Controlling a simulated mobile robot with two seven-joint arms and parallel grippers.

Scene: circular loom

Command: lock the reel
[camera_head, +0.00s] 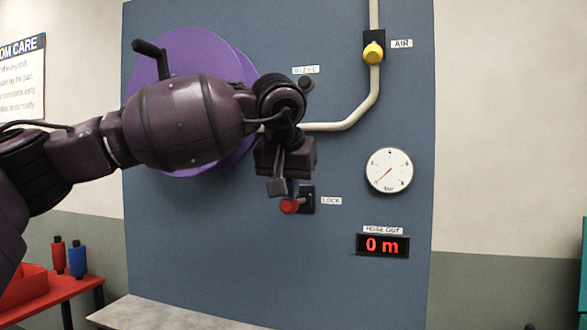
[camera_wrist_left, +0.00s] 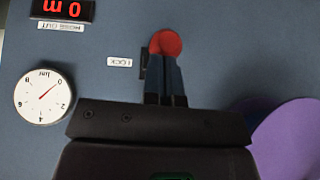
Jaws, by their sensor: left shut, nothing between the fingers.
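The purple reel (camera_head: 197,47) with a black crank handle (camera_head: 150,50) is mounted on the blue panel, partly hidden behind my left arm. Its edge also shows in the left wrist view (camera_wrist_left: 292,140). The lock lever has a red knob (camera_head: 289,206) on a black base (camera_head: 307,199) beside the LOCK label (camera_head: 331,201). My left gripper (camera_head: 278,187) is shut and empty, just above and left of the red knob in the head view. In the left wrist view its fingers (camera_wrist_left: 166,80) overlap the red knob (camera_wrist_left: 166,43); I cannot tell whether they touch. My right gripper is out of view.
A yellow AIR valve (camera_head: 373,53) sits on a pale pipe (camera_head: 368,100) at upper right. A gauge (camera_head: 389,170) and a display reading 0 m (camera_head: 382,245) are right of the lock. A dark BLEED knob (camera_head: 305,83) is above. A red table (camera_head: 80,288) stands lower left.

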